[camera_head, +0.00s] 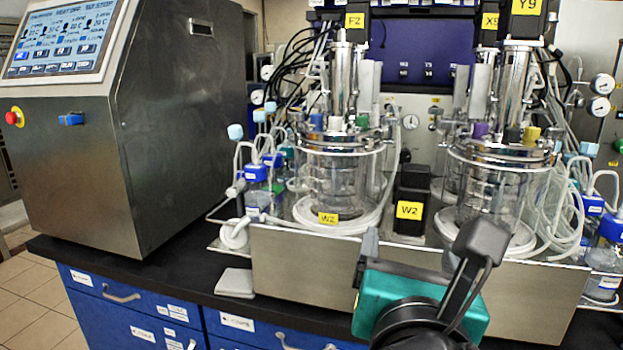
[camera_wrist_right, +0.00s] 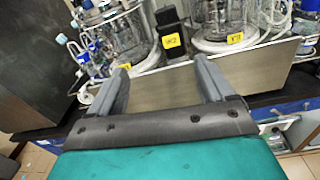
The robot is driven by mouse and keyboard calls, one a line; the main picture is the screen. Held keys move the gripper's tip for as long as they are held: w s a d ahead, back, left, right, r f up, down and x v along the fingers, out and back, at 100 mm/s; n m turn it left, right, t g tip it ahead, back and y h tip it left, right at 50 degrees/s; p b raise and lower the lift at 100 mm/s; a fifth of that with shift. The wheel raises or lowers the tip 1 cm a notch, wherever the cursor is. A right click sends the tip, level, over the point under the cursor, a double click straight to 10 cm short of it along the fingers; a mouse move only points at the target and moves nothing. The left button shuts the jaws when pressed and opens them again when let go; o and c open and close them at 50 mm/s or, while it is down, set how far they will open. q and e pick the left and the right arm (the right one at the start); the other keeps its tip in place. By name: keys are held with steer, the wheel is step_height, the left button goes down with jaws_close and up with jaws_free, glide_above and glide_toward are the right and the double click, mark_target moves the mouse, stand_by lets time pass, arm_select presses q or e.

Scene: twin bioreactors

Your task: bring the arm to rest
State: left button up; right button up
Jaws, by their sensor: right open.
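My right gripper (camera_head: 424,242) is at the lower right of the head view, in front of the steel tray. Its teal body (camera_head: 378,290) and dark fingers show. In the right wrist view the gripper (camera_wrist_right: 160,72) has its two fingers wide apart with nothing between them. The fingers point toward the steel tray front (camera_wrist_right: 160,95), and I cannot tell the exact gap. My left gripper is not in view.
Two glass bioreactors, left (camera_head: 340,170) and right (camera_head: 495,190), stand on the steel tray (camera_head: 300,265) with tubing and bottles around them. A black block labelled W2 (camera_head: 411,190) stands between them. A control cabinet (camera_head: 170,120) is at left. The dark bench (camera_head: 180,270) has free room there.

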steer(key=w+a+f+m+g+y, duration=0.1)
steer(key=w+f+m+g+y, duration=0.3)
steer(key=f, duration=0.7)
steer(key=w+f+m+y, duration=0.1)
steer(key=f+m, duration=0.6)
steer(key=f, duration=0.4)
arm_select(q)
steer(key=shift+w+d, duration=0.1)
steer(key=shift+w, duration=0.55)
arm_select(e)
steer(key=s+d+f+m, duration=0.3)
steer(key=s+f+m, duration=0.1)
steer(key=f+m, duration=0.2)
steer(key=s+d+f+m+g, duration=0.1)
steer(key=s+d+f+m, duration=0.1)
steer(key=s+f+m, duration=0.2)
steer(key=s+d+f+m+g+y, duration=0.1)
steer(key=s+d+f+m, duration=0.2)
steer(key=f+m, duration=0.5)
step_height(320, 180, down, 2)
steer(key=shift+s+d+f, duration=0.2)
steer(key=shift+s+d, duration=0.15)
steer(key=shift+s, duration=0.45)
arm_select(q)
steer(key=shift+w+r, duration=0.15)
arm_select(e)
steer(key=shift+c, duration=0.4)
